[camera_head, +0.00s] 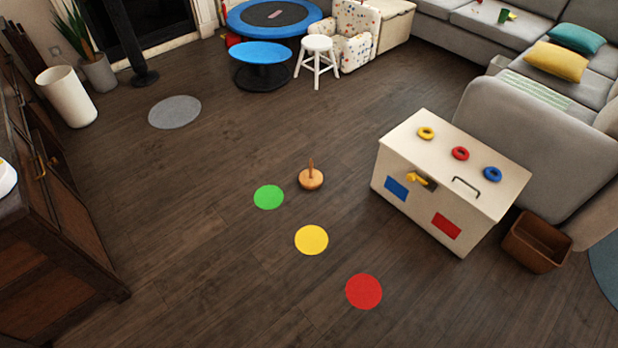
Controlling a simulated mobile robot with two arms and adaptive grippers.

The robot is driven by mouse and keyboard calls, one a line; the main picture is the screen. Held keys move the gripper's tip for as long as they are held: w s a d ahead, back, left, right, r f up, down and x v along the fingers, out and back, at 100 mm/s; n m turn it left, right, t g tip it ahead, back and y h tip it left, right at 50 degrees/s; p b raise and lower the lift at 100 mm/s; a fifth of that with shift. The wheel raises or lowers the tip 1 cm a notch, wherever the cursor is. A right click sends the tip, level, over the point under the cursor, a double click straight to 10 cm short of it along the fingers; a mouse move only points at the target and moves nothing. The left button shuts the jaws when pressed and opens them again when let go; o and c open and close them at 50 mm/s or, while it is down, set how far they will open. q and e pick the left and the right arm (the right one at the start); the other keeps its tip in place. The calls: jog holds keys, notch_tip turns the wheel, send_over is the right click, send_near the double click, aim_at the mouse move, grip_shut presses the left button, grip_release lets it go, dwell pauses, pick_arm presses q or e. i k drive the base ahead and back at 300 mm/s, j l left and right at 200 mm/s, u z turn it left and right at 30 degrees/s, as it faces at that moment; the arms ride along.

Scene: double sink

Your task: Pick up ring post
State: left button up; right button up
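The ring post (311,179) is a round wooden base with a thin upright wooden peg. It stands upright and empty on the dark wood floor, just right of and behind the green floor spot. Three rings lie apart on top of the white chest: a yellow ring (426,133), a red ring (460,153) and a blue ring (492,174). Neither of my grippers shows in the head view.
Flat green (268,197), yellow (311,240) and red (364,291) spots lie on the floor. The white chest (420,202) stands to the right, beside a brown bin (537,241) and grey sofa (520,130). A dark cabinet (45,240) is at left. Floor around the post is open.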

aim_at(310, 179)
jog(key=i+j+z, duration=0.15)
jog(key=z, duration=0.35)
jog(key=i+j+z, duration=0.1)
jog(key=j, duration=0.25)
jog(key=i+j+z, duration=0.15)
jog(key=j, duration=0.25)
jog(key=i+j+z, duration=0.1)
jog(key=j, duration=0.25)
jog(key=i+j+z, duration=0.15)
jog(key=j, duration=0.3)
jog(key=i+j+z, duration=0.1)
jog(key=j, duration=0.3)
jog(key=i, duration=0.05)
